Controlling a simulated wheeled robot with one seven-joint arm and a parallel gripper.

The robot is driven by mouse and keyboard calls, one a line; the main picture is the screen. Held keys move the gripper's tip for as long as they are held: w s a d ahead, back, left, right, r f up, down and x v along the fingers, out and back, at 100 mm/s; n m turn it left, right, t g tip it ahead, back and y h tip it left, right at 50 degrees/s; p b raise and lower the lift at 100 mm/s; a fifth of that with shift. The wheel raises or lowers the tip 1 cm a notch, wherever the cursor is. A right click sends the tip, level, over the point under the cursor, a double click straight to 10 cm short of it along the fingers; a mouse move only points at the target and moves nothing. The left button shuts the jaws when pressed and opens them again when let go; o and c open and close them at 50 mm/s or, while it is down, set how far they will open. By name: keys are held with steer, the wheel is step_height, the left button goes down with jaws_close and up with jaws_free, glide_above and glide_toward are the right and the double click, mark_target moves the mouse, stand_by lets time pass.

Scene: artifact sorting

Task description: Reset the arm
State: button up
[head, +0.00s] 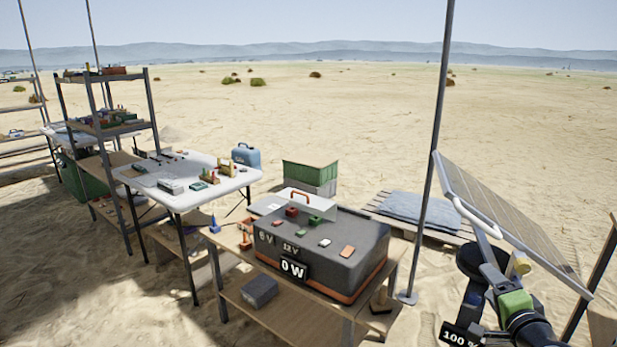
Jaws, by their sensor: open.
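A dark, jointed assembly with a green block and a brass-coloured part (515,302) shows at the lower right corner, cut off by the picture edge. It looks like part of my arm, but I cannot be sure. No gripper fingers can be made out in the head view.
A dark power box (330,246) marked "0 W" stands on a wooden bench (222,262), with small coloured pieces on it. A white table (225,182) with small items and a shelf rack (104,130) stand left. A solar panel (515,220) and a pole (432,130) stand right. Open sand lies behind.

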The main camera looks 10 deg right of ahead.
steer(key=a+n+g+y, duration=0.55)
steer(key=a+n, duration=0.55)
steer(key=a, duration=1.3)
steer(key=s+a+n+g+h, duration=0.1)
steer(key=s+a+n+g, duration=0.2)
steer(key=s, duration=0.8)
steer(key=s+a+n+g, duration=0.25)
steer(key=s+a, duration=0.25)
steer(key=s, duration=0.6)
step_height(320, 180, up, 16)
steer(key=p, duration=1.6)
steer(key=shift+w+r+t+p, duration=0.2)
steer(key=shift+t+p, duration=0.1)
steer(key=shift+p, duration=0.1)
steer(key=shift+d, duration=0.1)
